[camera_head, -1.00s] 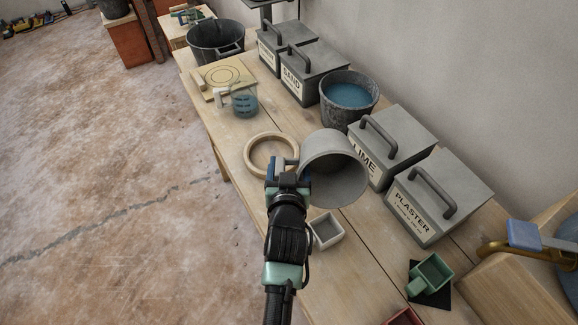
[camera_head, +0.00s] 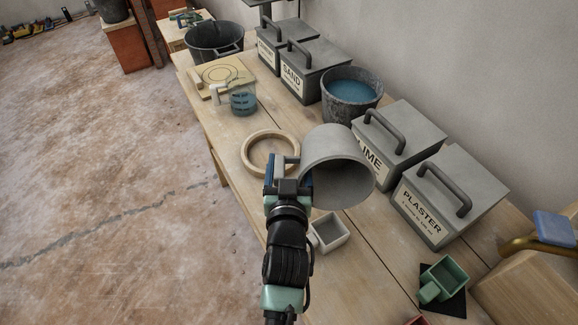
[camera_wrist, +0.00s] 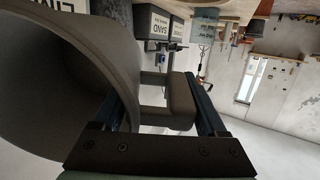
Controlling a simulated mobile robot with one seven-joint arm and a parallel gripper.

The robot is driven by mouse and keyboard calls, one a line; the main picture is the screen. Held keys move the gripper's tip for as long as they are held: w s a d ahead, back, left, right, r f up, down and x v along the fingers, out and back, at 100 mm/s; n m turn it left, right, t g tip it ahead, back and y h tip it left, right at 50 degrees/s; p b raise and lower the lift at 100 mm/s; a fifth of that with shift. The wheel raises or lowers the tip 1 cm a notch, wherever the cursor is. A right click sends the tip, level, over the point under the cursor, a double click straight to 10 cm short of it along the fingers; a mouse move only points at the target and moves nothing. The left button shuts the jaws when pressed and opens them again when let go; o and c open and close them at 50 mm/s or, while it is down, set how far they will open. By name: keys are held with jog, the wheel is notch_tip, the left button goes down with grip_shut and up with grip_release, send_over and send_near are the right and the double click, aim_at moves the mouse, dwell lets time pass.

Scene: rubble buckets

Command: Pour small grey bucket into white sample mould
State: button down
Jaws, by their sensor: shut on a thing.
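The small grey bucket (camera_head: 336,152) is held over the bench, tipped on its side with its open mouth facing down and to the right in the head view. My gripper (camera_head: 288,176) is shut on its handle, at the left of the bucket. In the wrist view, the bucket (camera_wrist: 60,90) fills the left side and its handle (camera_wrist: 180,102) sits between the fingers. The white sample mould (camera_head: 330,232), a small open box, stands on the bench just below the bucket in the picture. Its visible inside looks empty. I see no material falling.
A wooden ring (camera_head: 270,153) lies left of the bucket. Lime (camera_head: 398,142) and plaster (camera_head: 449,195) boxes stand to the right. A bucket of blue liquid (camera_head: 351,95) is behind. A green scoop (camera_head: 443,279) lies on a black mat near the front.

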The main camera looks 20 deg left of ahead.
jog(key=shift+s+d+f+t+y+b, duration=0.15)
jog(key=shift+s+t+y+b, duration=0.3)
jog(key=shift+b, duration=1.7)
jog(key=shift+s+d+r+t+b, duration=0.2)
jog(key=shift+t+b, duration=0.5)
jog(key=shift+b, duration=1.5)
jog(key=shift+s+d+f+t+y+b, duration=0.2)
jog(key=shift+s+t+b, duration=0.3)
jog(key=shift+b, duration=1.65)
jog(key=shift+s+a+r+t+b, duration=0.1)
jog(key=shift+r+t+b, duration=0.2)
jog(key=shift+b, duration=0.5)
jog(key=shift+p, duration=0.4)
